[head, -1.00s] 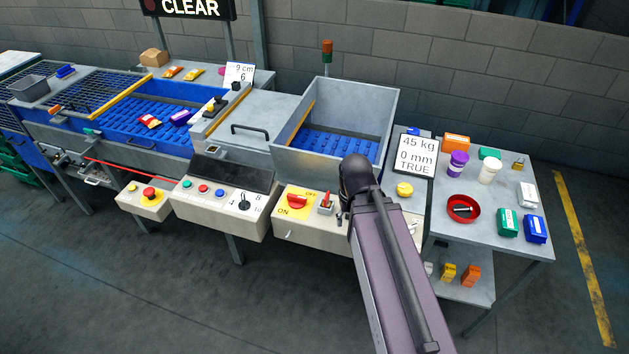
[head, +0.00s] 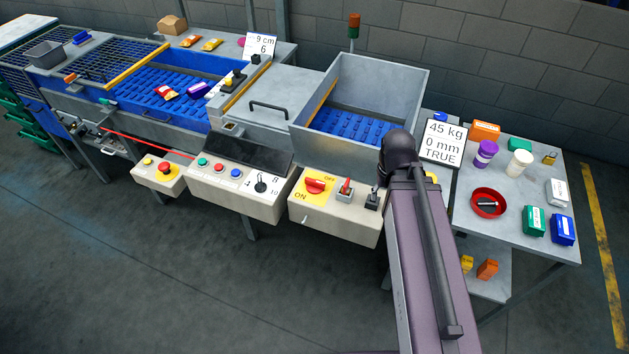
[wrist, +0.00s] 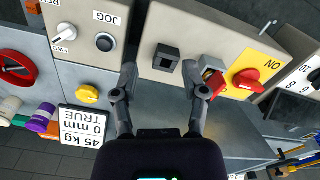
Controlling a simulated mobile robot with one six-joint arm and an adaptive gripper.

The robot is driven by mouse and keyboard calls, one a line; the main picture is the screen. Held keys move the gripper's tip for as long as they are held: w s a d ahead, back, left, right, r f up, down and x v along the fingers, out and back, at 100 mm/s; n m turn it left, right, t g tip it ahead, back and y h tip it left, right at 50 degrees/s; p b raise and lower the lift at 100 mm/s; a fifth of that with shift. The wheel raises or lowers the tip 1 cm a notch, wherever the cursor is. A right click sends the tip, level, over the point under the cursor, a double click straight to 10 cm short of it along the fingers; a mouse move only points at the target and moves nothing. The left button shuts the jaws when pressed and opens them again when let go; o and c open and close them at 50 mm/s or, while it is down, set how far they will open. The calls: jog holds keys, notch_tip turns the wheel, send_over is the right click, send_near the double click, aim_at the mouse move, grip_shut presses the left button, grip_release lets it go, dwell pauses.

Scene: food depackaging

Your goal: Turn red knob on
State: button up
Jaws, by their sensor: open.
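The red knob (head: 316,185) sits on a yellow plate marked ON at the lower left and OFF at the upper right, on the front control box. It also shows in the wrist view (wrist: 247,79), upside down, right of my gripper. My gripper (wrist: 158,72) is open with nothing between its fingers. Its right finger is close to a red-tipped toggle switch (wrist: 213,84); I cannot tell whether they touch. In the head view my arm hides the gripper, and the red toggle (head: 345,188) stands between knob and arm.
A black lever switch (head: 372,198) stands right of the toggle. A yellow button (wrist: 88,94) and a JOG panel (wrist: 105,42) lie left of my gripper in the wrist view. A metal bin (head: 375,85) rises behind the box. The floor in front is clear.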

jog(key=w+a+r+n+p, duration=0.2)
jog(key=w+a+n, duration=0.5)
jog(key=w+a, duration=0.15)
jog(key=r+n+p, duration=0.1)
jog(key=n, duration=0.6)
send_over(315, 181)
jog(key=shift+w, duration=0.1)
jog(key=shift+f, duration=0.15)
notch_tip(315, 181, down, 13)
jog(key=b, duration=1.3)
jog(key=shift+f+b, duration=0.2)
jog(key=shift+b, duration=0.2)
grip_shut()
